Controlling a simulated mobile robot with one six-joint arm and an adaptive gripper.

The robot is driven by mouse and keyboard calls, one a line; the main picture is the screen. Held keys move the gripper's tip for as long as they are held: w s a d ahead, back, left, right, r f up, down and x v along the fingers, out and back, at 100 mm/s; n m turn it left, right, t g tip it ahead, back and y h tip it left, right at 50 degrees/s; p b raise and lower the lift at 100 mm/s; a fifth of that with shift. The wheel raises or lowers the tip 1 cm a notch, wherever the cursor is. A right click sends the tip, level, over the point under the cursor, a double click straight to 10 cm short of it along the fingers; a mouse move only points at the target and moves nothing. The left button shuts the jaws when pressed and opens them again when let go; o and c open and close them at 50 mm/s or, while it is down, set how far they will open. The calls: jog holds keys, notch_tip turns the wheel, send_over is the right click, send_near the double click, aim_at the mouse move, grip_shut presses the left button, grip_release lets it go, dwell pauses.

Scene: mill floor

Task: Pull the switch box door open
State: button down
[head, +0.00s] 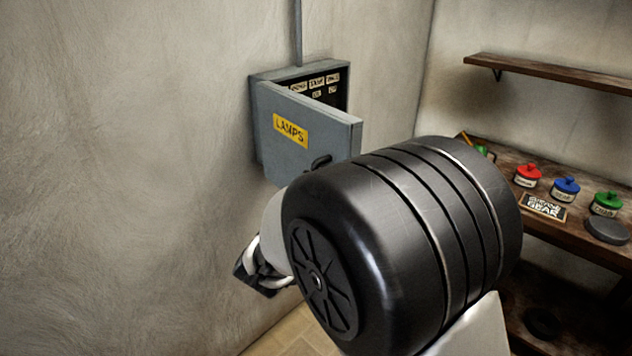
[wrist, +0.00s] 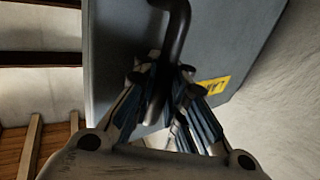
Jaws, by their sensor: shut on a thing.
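The grey switch box (head: 256,72) hangs on the wall in the head view. Its door (head: 335,132) bears a yellow "LAMPS" label and stands partly open, swung out on its left side, with labelled rows showing inside. A black handle (head: 320,162) sits near the door's lower free edge. In the wrist view, the door (wrist: 120,60) fills the upper middle, and my gripper (wrist: 168,82) is shut on the dark curved handle (wrist: 176,28). In the head view, my arm hides the gripper's fingertips and the area below the handle.
A conduit (head: 298,30) runs up from the box. At the right, a workbench (head: 565,224) holds red, blue and green lidded jars and a small sign, with a shelf (head: 550,75) above. The wall left of the box is bare.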

jog(key=c, duration=1.9)
grip_release()
jog(key=shift+s+d+f, duration=0.1)
jog(key=shift+s+d, duration=0.1)
jog(key=shift+s, duration=0.1)
jog(key=o, duration=0.3)
jog(key=shift+w+a, duration=0.1)
jog(key=v, duration=1.2)
